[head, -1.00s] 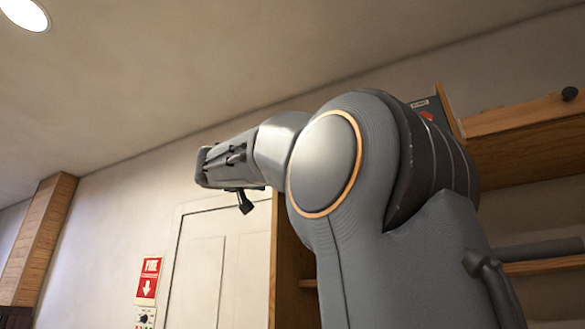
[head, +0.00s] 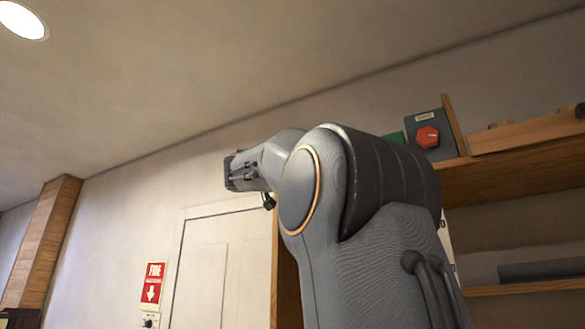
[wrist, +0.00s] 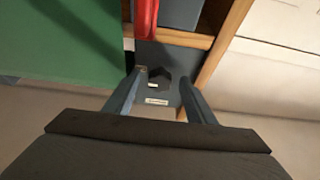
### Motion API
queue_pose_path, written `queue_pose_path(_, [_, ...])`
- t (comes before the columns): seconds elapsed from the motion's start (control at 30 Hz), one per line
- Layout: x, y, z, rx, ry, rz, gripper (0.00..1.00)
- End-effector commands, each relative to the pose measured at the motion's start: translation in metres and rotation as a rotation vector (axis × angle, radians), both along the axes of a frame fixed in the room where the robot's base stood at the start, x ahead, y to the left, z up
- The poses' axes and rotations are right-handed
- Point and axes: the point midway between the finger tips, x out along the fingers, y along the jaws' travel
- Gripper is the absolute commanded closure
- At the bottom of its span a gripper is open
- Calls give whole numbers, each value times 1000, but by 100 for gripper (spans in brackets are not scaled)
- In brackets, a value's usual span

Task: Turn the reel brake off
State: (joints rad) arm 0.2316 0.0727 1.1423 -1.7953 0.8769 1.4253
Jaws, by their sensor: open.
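A dark grey box with a red octagonal knob (head: 428,136) and a small label above it stands on the upper shelf in the head view; the label is too small to read. My gripper (head: 240,172) points away to the left of it. In the wrist view my gripper (wrist: 162,78) is open, with nothing between its fingers. Beyond the fingers is a grey panel with a dark knob (wrist: 158,80) and a pale label. A red part (wrist: 146,18) shows at the top. I cannot tell which of these is the reel brake.
A wooden shelf (head: 510,178) runs along the right, with a wooden upright beside the grey box. A green board (wrist: 55,45) fills the wrist view's left. A white door (head: 218,262) and a red fire sign (head: 152,282) are at the lower left.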

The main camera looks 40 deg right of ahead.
Motion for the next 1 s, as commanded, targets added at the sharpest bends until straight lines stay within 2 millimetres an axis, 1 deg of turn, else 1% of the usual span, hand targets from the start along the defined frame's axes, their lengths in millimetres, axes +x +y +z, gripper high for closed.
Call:
queue_pose_path(0.37, [1, -3, 1, 0, 0, 0, 50])
queue_pose_path(0.47, [1, -3, 1, 0, 0, 0, 65])
queue_pose_path(0.6, [1, -3, 1, 0, 0, 0, 89])
queue_pose_path(0.83, [1, -3, 0, -5, 11, 0, 90])
queue_pose_path(1.0, [1, -4, -1, -25, 61, 1, 90])
